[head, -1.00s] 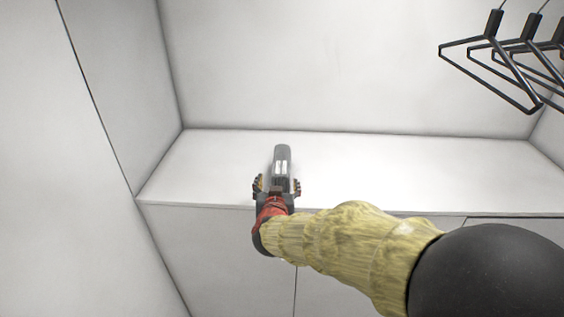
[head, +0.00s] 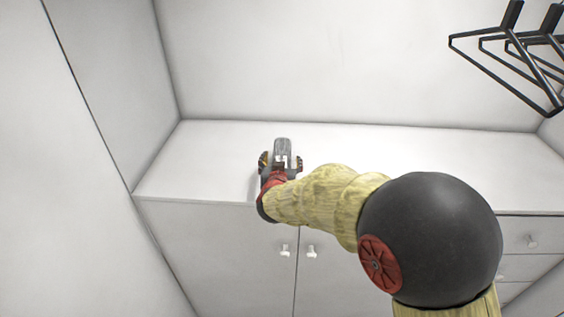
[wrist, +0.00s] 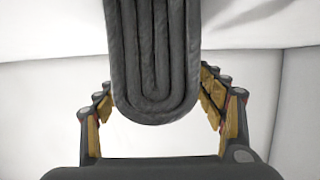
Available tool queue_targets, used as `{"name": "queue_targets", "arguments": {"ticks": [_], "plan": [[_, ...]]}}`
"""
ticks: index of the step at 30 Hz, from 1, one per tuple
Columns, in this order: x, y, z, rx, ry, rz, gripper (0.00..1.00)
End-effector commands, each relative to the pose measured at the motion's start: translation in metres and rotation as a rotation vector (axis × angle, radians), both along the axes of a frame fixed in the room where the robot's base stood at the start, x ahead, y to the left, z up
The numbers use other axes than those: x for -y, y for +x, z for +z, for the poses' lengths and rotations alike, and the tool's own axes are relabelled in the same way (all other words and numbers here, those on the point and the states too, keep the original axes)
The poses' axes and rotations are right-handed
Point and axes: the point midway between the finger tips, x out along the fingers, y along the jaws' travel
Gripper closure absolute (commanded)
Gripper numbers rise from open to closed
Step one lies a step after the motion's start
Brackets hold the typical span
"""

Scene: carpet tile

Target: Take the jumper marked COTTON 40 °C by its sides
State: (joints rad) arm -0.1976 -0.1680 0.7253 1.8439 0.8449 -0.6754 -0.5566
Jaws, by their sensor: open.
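A dark grey folded knit (head: 283,147), likely the jumper, stands on the white shelf top. In the wrist view the folded jumper (wrist: 152,60) shows as several nested layers with a rounded near end. No label or COTTON 40 °C marking can be read. My gripper (head: 281,163) is open, with one finger on each side of the jumper's near end. In the wrist view my gripper (wrist: 158,92) has yellow-padded fingers flanking it. The fingertips are partly hidden by the cloth, so I cannot tell whether they touch it.
The white shelf top (head: 400,145) is otherwise bare, with walls behind and at the left. Black hangers (head: 520,55) hang at the upper right. Cupboard doors with white knobs (head: 311,252) and drawers (head: 530,242) are below the shelf.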

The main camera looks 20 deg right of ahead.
Motion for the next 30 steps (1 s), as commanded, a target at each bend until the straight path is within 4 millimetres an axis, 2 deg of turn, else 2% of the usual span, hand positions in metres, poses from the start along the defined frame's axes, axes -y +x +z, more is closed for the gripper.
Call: {"name": "queue_targets", "arguments": {"ticks": [5, 13, 30], "plan": [[0.006, 0.018, -0.005, 0.001, -0.001, -0.001, 0.30], [0.006, 0.020, -0.006, 0.001, 0.000, 0.000, 0.30], [0.006, 0.019, -0.006, 0.000, 0.000, 0.000, 0.63]]}}
